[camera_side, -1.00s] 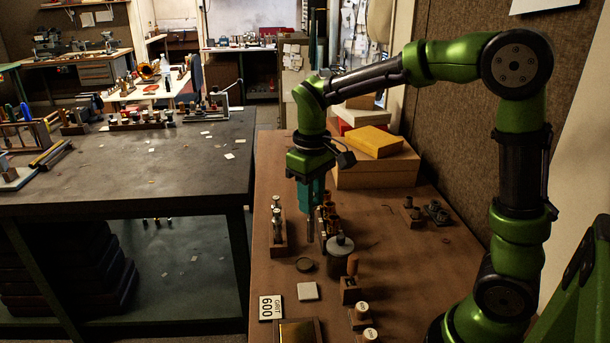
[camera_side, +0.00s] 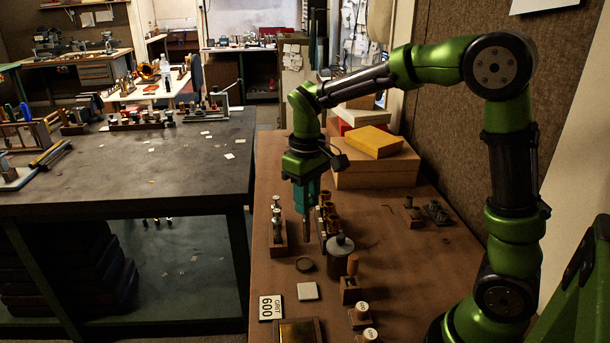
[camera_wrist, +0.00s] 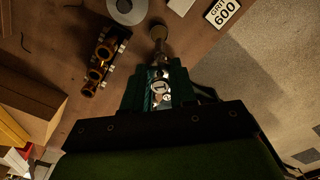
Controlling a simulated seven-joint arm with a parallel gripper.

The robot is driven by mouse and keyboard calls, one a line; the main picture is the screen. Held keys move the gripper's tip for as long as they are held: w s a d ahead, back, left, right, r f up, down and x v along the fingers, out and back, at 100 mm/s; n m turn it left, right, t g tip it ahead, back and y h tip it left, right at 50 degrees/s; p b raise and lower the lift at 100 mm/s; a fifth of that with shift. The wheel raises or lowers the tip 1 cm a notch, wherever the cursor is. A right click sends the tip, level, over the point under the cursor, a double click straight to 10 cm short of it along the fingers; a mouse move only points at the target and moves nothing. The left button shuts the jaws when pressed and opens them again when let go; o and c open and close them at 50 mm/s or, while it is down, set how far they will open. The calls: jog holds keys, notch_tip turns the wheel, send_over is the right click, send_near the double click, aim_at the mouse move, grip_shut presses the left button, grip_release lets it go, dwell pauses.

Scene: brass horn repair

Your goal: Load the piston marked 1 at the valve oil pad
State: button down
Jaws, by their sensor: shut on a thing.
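My gripper (camera_side: 306,206) points down over the brown bench, its teal fingers shut on a slim metal piston (camera_side: 306,228). In the wrist view the fingers (camera_wrist: 158,85) grip the piston, and a white round mark with a 1 (camera_wrist: 160,88) shows between them. The piston hangs upright, apparently above the bench. I cannot tell which of these is the valve oil pad.
A valve block (camera_side: 328,219) with brass tubes stands just right of my gripper, and a lidded jar (camera_side: 340,258) stands in front of it. A wooden rack (camera_side: 278,244) with metal pistons is at the left.

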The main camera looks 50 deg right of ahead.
jog(key=shift+w+d+f, duration=0.15)
jog(key=shift+w+f, duration=0.35)
jog(key=shift+f, duration=2.9)
jog(key=shift+f, duration=0.65)
jog(key=shift+r, duration=3.6)
